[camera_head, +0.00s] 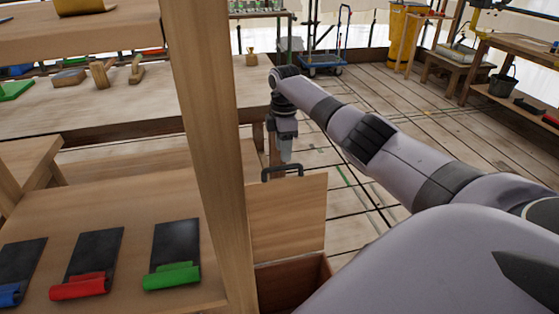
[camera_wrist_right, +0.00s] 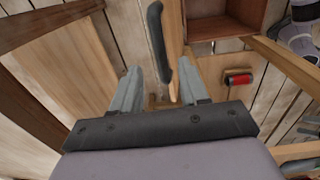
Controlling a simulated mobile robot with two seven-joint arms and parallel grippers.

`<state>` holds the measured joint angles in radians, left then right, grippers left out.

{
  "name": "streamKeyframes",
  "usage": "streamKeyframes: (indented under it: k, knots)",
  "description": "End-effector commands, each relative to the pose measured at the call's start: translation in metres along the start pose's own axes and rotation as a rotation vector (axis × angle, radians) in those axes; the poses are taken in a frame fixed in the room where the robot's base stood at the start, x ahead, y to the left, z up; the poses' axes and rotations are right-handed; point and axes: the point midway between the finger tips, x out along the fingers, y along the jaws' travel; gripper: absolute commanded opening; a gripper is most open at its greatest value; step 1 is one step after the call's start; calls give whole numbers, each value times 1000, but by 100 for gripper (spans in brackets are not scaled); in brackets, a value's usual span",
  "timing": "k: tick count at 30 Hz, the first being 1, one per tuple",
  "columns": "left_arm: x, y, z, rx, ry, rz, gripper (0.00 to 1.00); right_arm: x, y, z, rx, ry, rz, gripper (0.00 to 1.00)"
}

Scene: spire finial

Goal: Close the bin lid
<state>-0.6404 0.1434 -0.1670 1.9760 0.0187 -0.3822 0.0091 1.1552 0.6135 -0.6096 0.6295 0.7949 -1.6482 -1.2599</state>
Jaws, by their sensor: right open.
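The wooden bin (camera_head: 293,286) stands low, just right of a wooden post, with its front top edge open. Its lid (camera_head: 288,215) stands raised, roughly upright, with a black bar handle (camera_head: 283,172) at its top edge. My right gripper (camera_head: 286,155) points down just above the handle. In the right wrist view, the open gripper (camera_wrist_right: 170,85) has its fingers apart, and the handle (camera_wrist_right: 158,45) shows between and beyond them, with no clear contact. The lid (camera_wrist_right: 174,50) shows nearly edge-on there, and the bin (camera_wrist_right: 226,18) is at the top. My left gripper is not in view.
The wooden post (camera_head: 210,130) stands close left of the bin. A shelf (camera_head: 120,225) holds black sheets with blue, red and green rolled ends. A workbench (camera_head: 100,112) with small tools lies behind. Plank floor (camera_head: 400,105) is open beyond my right arm.

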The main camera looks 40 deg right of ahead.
Motion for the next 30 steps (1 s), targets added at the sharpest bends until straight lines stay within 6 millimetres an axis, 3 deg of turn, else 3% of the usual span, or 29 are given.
streamKeyframes:
  k: [3, 9, 20, 24, 30]
  knots:
    - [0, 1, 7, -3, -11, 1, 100, 22, -1, 0, 0, -2, -4, 44]
    - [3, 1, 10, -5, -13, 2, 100, 46, 0, -1, -1, -1, -1, 44]
    - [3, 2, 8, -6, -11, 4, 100, 52, 0, 0, -1, -1, 1, 44]
    - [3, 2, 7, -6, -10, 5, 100, 51, 0, 0, 0, -1, 1, 2]
    - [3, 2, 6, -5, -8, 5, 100, 51, 0, -1, 0, -1, 1, 0]
